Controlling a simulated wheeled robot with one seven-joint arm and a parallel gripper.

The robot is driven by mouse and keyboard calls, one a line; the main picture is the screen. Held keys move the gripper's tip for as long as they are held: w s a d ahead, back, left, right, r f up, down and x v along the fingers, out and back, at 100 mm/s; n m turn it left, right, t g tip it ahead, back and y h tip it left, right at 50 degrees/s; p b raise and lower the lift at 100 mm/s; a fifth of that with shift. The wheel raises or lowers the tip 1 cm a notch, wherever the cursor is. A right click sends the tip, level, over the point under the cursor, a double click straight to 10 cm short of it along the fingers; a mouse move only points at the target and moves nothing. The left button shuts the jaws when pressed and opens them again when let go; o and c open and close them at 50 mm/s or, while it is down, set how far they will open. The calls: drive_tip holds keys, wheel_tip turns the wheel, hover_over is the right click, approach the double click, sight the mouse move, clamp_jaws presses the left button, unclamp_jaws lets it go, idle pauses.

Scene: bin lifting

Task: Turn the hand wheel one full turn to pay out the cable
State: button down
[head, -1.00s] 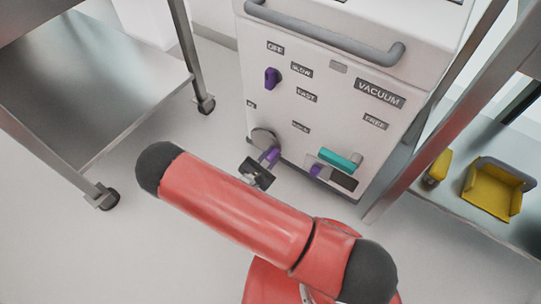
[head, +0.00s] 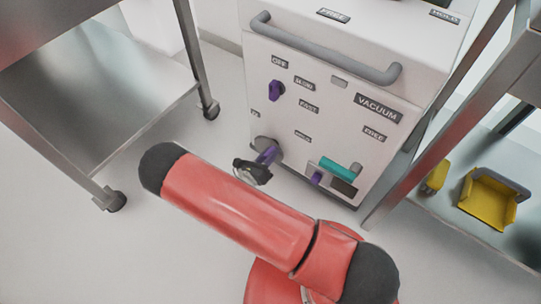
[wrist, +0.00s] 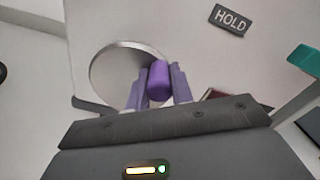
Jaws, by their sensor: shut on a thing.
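The hand wheel (head: 261,142) is a round grey disc low on the front of the white vacuum cabinet, with a purple handle standing out from it. In the wrist view the disc (wrist: 112,66) lies beyond my fingers, partly hidden. My gripper (wrist: 159,88) is shut on the purple handle (wrist: 159,75), one purple-grey finger on each side of it. In the head view my gripper (head: 265,158) is at the lower part of the wheel, small and partly covering it. I cannot make out any cable.
A teal handle (head: 341,170) and a small purple knob sit right of the wheel; another purple knob (head: 277,91) is above. A grey rail (head: 325,56) crosses the cabinet top. Metal tables flank it; the right one bears a yellow bin (head: 488,203). The left table (head: 95,85) has wheels.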

drive_tip(key=shift+w+a+r+n, duration=0.1)
drive_tip(key=shift+a+n, duration=0.05)
drive_tip(key=shift+n, duration=0.25)
idle(0.3)
drive_tip(key=c, duration=1.2)
unclamp_jaws()
drive_tip(key=shift+a, duration=0.1)
drive_tip(key=v, duration=0.7)
drive_tip(key=shift+s+a, duration=0.2)
drive_tip(key=shift+s, duration=0.15)
